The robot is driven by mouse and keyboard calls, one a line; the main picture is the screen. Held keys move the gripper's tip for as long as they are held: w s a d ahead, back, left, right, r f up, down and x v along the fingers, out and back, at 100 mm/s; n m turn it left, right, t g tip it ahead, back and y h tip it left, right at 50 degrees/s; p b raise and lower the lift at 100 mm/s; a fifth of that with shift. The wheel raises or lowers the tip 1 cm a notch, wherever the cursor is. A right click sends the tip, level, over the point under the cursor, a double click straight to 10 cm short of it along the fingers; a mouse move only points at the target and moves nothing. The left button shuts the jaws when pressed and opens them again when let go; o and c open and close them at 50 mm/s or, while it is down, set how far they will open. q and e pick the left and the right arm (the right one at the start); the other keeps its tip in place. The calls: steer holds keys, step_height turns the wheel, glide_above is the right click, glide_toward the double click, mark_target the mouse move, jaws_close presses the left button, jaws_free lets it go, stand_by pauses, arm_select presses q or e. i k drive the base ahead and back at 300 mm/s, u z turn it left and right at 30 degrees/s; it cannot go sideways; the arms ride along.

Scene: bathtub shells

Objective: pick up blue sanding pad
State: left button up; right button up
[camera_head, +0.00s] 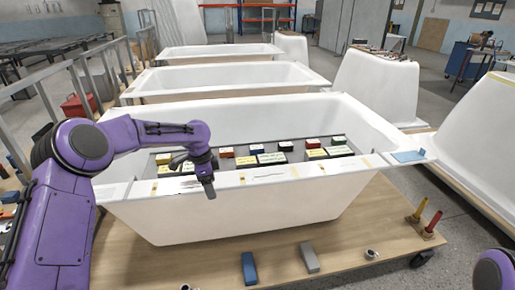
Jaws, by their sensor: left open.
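A blue block-shaped pad (249,268) lies on the wooden platform in front of the nearest bathtub shell, beside a grey block (309,257). A flat, light blue piece (408,156) lies on the right front corner of the tub rim. I cannot tell for certain which of the two is the sanding pad. My left gripper (209,192) points down at the tub's front rim, left of its middle. It is open with nothing seen in it, and is above and left of the blue block. My right gripper is out of the picture; only a purple part of my right arm shows at the bottom right.
The nearest bathtub shell (250,207) holds a tray with several coloured blocks (267,158). The wooden platform (200,262) has small metal cups and, at right, red and yellow-handled tools (428,222). A metal railing runs along the left. More tub shells stand behind and right.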

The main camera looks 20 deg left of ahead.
mark_target(254, 150)
steer(key=i, duration=1.35)
